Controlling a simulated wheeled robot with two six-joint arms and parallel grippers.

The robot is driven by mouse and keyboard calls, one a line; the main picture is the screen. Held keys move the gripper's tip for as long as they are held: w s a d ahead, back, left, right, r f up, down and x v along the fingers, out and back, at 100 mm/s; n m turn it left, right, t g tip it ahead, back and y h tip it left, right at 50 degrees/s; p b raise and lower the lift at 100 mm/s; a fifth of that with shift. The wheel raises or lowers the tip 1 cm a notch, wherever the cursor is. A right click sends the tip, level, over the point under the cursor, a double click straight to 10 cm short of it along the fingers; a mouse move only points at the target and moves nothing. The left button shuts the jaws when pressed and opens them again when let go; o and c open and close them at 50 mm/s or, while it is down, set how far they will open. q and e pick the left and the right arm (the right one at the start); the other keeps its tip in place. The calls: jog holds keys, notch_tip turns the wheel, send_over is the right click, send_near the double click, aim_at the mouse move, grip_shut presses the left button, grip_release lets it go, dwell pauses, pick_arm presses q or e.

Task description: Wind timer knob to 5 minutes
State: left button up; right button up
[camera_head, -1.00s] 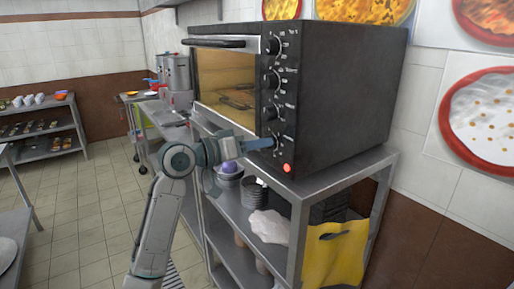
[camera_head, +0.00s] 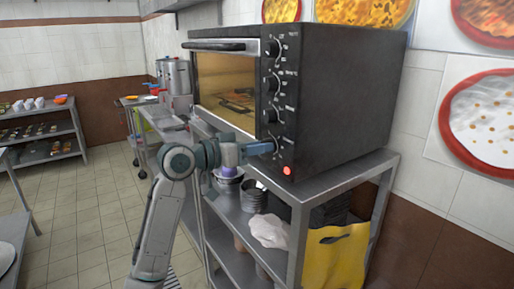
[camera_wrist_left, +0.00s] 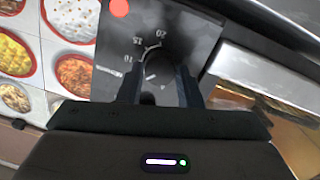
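The timer knob (camera_wrist_left: 160,68) is dark and round, on the oven's front panel. Its dial with printed numbers, 10, 15 and 20 among them, appears tilted in the left wrist view. The knob is the lowest on the panel in the head view, mostly hidden by my left gripper (camera_head: 262,148). In the left wrist view the two fingers of my left gripper (camera_wrist_left: 159,80) stand on either side of the knob and appear closed against it. The knob's exact setting is not readable. My right gripper is not in view.
The black oven (camera_head: 345,95) stands on a metal rack (camera_head: 345,175). A red light (camera_head: 287,171) sits just below the timer knob and shows in the left wrist view (camera_wrist_left: 119,8). Bowls, a white cloth (camera_head: 270,229) and a yellow bag (camera_head: 335,255) are on the lower shelf.

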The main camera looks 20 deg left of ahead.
pick_arm(q)
jog(key=o, duration=0.3)
jog(key=shift+o, duration=0.2)
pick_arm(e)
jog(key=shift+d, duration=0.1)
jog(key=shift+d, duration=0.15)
pick_arm(q)
jog(key=b+v, duration=0.3)
jog(key=v, duration=0.7)
jog(key=shift+s+a, duration=0.25)
jog(key=shift+s, duration=0.05)
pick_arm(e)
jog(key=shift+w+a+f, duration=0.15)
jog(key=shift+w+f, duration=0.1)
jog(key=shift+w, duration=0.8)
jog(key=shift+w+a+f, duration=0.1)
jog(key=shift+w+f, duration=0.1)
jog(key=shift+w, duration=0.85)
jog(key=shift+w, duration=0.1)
